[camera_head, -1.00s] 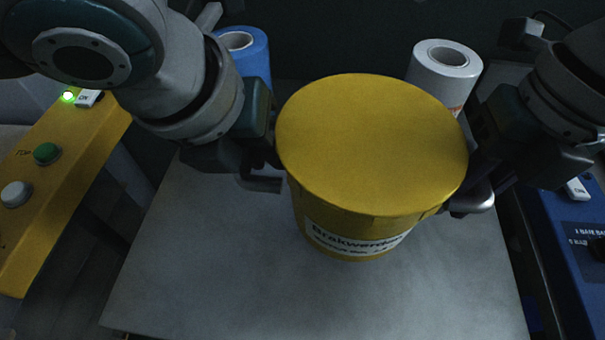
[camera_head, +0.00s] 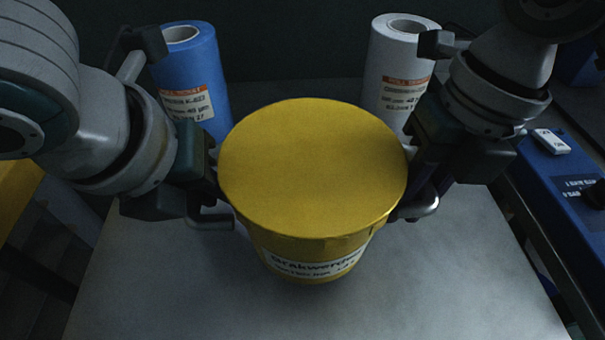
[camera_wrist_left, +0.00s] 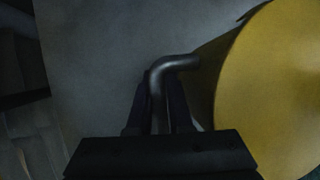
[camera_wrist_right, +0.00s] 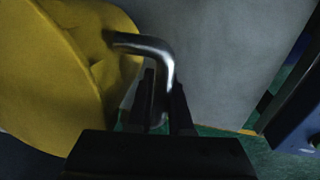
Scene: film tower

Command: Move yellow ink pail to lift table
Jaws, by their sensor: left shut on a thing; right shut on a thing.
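The yellow ink pail (camera_head: 312,165) has a yellow lid and a white label on its front. It is upright in the middle of the head view, over a grey tabletop (camera_head: 420,290). I cannot tell whether its base touches the top. My left gripper (camera_head: 210,208) is shut on the pail's left metal handle, which shows between the fingers in the left wrist view (camera_wrist_left: 157,95). My right gripper (camera_head: 412,202) is shut on the right handle, also seen in the right wrist view (camera_wrist_right: 160,95). Which table the grey top belongs to is unclear.
A blue roll (camera_head: 190,75) and a white roll (camera_head: 388,75) with labels stand behind the pail. A blue control panel (camera_head: 570,170) runs along the right side, and a yellow panel (camera_head: 18,195) shows at the left edge. Bare tabletop lies in front of the pail.

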